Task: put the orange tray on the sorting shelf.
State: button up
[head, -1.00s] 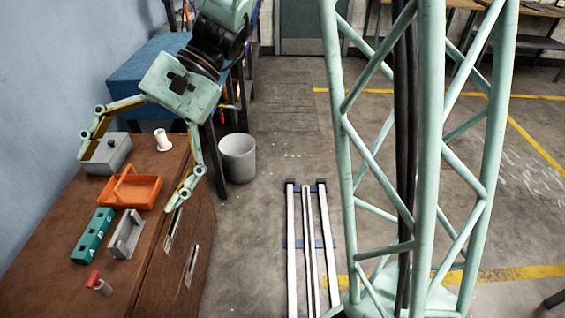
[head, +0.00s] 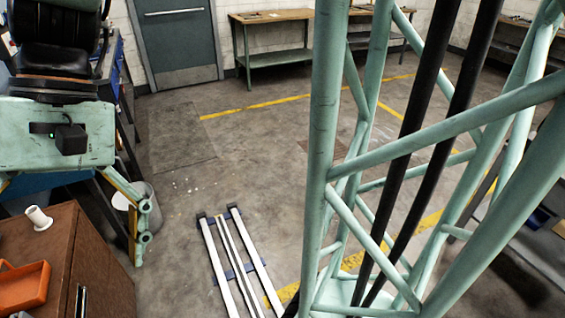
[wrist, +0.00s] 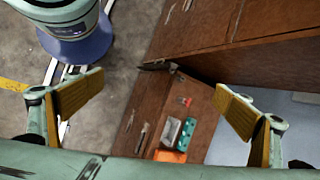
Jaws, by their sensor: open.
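The orange tray (head: 22,288) lies on the brown cabinet top at the lower left of the head view, cut off by the edge. In the wrist view the orange tray (wrist: 170,156) shows small at the bottom, partly hidden by my gripper's body. My gripper (wrist: 158,100) is open, its two yellow-padded fingers wide apart with nothing between them. It is well above and apart from the tray. In the head view only its right finger shows well. I cannot tell which surface is the sorting shelf.
A white spool (head: 38,218) stands on the cabinet (head: 75,250) behind the tray. A teal block (wrist: 186,133) and a grey holder (wrist: 171,131) lie beside the tray. A grey bin (head: 140,200) stands behind the cabinet. White rails (head: 232,268) lie on the floor. A bench (head: 270,50) stands at the back.

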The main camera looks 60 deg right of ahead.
jog(key=s+d+r+n+t+h, duration=0.1)
jog(key=s+d+r+t+h, duration=0.1)
jog(key=s+d, duration=0.2)
jog(key=s+d+r+n+t+h, duration=0.2)
jog(key=s+d, duration=0.3)
jog(key=d, duration=0.4)
jog(key=shift+d+r+n+t+h, duration=0.3)
jog(key=shift+d+r+t+h, duration=0.1)
jog(key=shift+r+t+h, duration=0.35)
jog(key=shift+c, duration=0.7)
jog(key=c, duration=2.4)
jog(key=shift+c, duration=0.2)
jog(key=shift+s+f, duration=0.1)
